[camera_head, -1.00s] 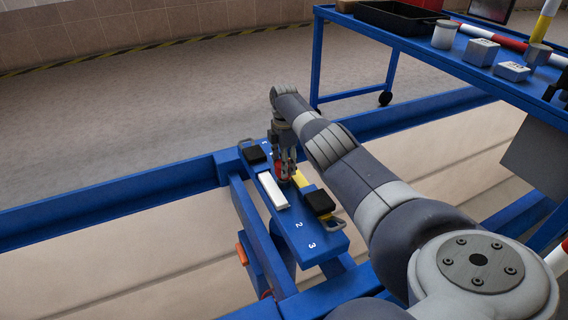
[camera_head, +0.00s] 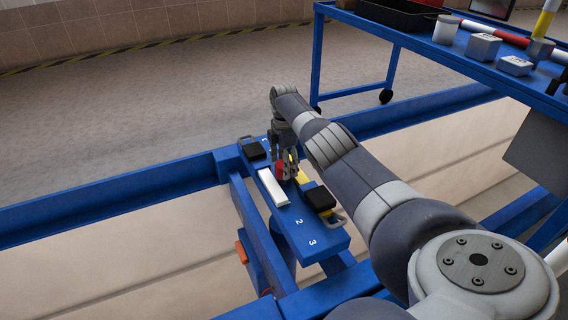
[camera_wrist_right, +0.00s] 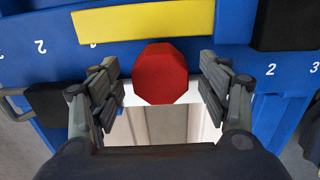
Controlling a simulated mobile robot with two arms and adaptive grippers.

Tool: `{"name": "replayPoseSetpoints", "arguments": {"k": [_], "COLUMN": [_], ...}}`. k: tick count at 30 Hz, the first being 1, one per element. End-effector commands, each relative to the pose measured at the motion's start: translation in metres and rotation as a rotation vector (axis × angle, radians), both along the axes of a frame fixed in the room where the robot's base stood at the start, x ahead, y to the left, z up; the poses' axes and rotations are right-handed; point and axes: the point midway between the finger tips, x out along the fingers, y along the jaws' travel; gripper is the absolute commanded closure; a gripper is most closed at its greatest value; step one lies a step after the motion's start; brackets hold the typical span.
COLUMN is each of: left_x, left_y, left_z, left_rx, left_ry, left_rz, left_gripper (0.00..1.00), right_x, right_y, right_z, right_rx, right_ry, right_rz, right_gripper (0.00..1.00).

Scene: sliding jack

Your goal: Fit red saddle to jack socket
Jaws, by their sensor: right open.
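The red saddle (camera_wrist_right: 160,73) shows as a red eight-sided face in the right wrist view. In the head view it is a small red patch (camera_head: 282,171), partly hidden by my fingers, above the blue jack beam (camera_head: 292,226). My right gripper (camera_wrist_right: 161,88) is open, with one finger on each side of the saddle and a visible gap on both sides. It also shows in the head view (camera_head: 287,168). I cannot tell whether the saddle rests on the beam or sits in a socket. The socket is not clearly visible. My left gripper is out of view.
A white bar (camera_head: 272,187) lies left of the saddle on the beam. A yellow bar (camera_wrist_right: 145,21) lies beyond it in the wrist view. Black pads (camera_head: 253,150) (camera_head: 320,198) with handles sit at the beam's edges. A blue cart (camera_head: 400,38) carrying blocks stands at the upper right.

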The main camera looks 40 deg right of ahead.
Motion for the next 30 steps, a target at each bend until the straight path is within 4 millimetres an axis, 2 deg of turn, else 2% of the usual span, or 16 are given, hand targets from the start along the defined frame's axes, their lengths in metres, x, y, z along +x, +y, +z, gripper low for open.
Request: {"name": "replayPoseSetpoints", "arguments": {"k": [5, 11, 21, 25, 30], "left_x": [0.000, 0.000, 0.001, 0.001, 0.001], "left_y": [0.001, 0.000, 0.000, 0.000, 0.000], "left_z": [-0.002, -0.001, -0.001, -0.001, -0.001], "left_rx": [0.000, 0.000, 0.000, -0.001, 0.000], "left_ry": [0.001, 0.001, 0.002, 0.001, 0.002], "left_rz": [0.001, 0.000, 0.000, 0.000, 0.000], "left_gripper": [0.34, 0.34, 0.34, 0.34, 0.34], "right_x": [-0.001, 0.000, 0.001, 0.001, 0.000], "right_y": [0.000, -0.001, -0.001, 0.000, 0.000], "right_z": [0.001, 0.018, 0.091, 0.109, 0.119], "right_rx": [0.001, -0.001, -0.001, 0.001, 0.000], "right_ry": [0.002, -0.002, -0.004, -0.001, 0.000], "right_rz": [0.000, 0.000, 0.000, 0.000, 0.000], "right_gripper": [0.30, 0.30, 0.30, 0.30, 0.30]}}
